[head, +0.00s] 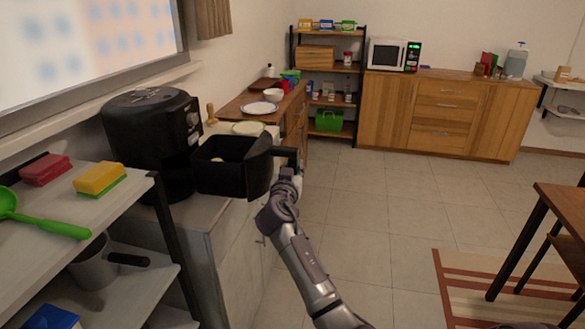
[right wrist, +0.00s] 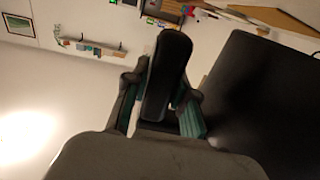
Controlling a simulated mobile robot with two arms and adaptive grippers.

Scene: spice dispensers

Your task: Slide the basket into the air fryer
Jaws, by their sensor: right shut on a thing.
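The black air fryer (head: 150,135) stands on a counter at the left in the head view. Its black basket (head: 230,170) is pulled out to the right of it, open at the top, with a small pale item (head: 218,159) partly visible inside. My right gripper (head: 288,172) is at the basket's right end, shut on the black handle (head: 287,154). In the right wrist view the handle (right wrist: 168,75) lies between the fingers, and the dark basket wall (right wrist: 260,105) fills the right side. How far the basket sits inside the fryer is hard to tell. My left gripper is not in view.
A grey shelf (head: 75,220) with sponges and a green ladle stands at the front left. Plates and a bowl (head: 273,95) lie on the wooden counter behind the basket.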

